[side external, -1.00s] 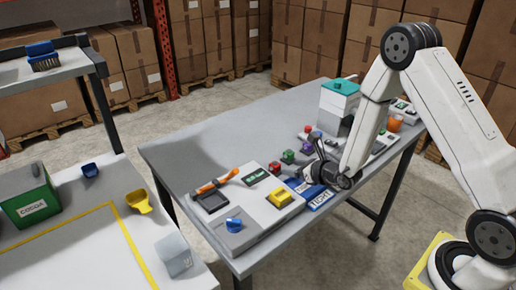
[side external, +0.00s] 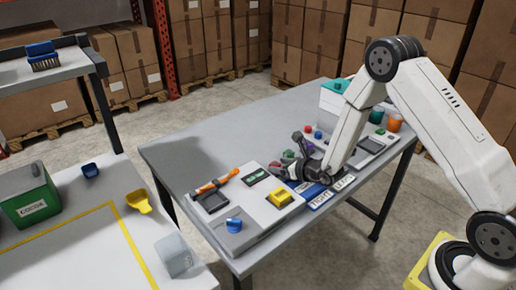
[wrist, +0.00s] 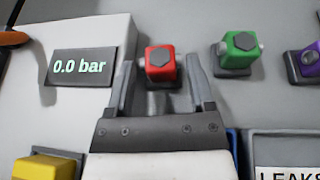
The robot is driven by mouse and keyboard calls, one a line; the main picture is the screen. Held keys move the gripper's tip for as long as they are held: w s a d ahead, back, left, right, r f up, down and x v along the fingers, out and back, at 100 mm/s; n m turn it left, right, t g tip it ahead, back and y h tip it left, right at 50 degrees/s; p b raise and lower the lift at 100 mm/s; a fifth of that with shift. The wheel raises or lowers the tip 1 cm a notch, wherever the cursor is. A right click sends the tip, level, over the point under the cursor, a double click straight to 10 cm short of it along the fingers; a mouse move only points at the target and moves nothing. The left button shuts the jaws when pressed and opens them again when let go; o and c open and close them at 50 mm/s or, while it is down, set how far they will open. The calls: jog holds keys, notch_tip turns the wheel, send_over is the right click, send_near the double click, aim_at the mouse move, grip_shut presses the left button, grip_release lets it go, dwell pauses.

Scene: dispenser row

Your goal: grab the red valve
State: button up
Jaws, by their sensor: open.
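The red valve (wrist: 161,61) is a small red block with a dark hexagonal top, near the upper middle of the wrist view. My gripper (wrist: 161,78) is open, with one finger on each side of the red valve and gaps showing between. I cannot tell from the view how far the fingertips are above it.
A green valve (wrist: 239,48) stands just right of the right finger, with a purple valve (wrist: 310,60) beyond. A display reading 0.0 bar (wrist: 80,67) is at left. A yellow block (wrist: 43,167) is at lower left. An orange handle (side external: 215,182) lies across the panel.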

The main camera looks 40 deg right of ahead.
jog(key=shift+c, duration=0.2)
grip_shut()
jog(key=shift+r, duration=0.15)
notch_tip(320, 180, up, 10)
dwell(1.0)
dwell(0.6)
